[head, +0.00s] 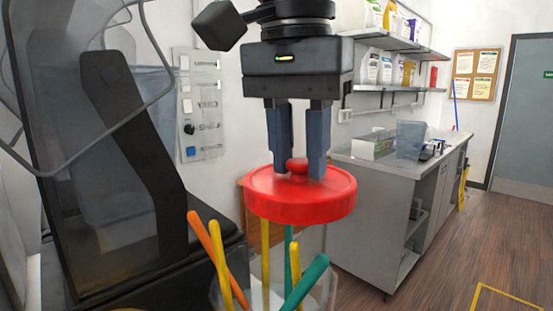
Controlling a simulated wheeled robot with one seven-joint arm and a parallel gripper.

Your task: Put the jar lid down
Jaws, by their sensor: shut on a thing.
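A round red jar lid (270,196) with a small red knob on top is in the middle of the head view. My gripper (298,170) points down from above, and its two fingers are shut on the lid's knob. The lid is held roughly level. Below it a clear jar (325,285) holds several orange, yellow and green sticks that poke out above its rim. The lid is above the jar and partly hides the sticks behind it. The jar's lower part is cut off by the frame's bottom edge.
A dark machine (130,130) with a clear panel and a bent metal bar stands close on the left. A switch panel (199,105) is on the wall. The wooden floor (440,250) is clear at right.

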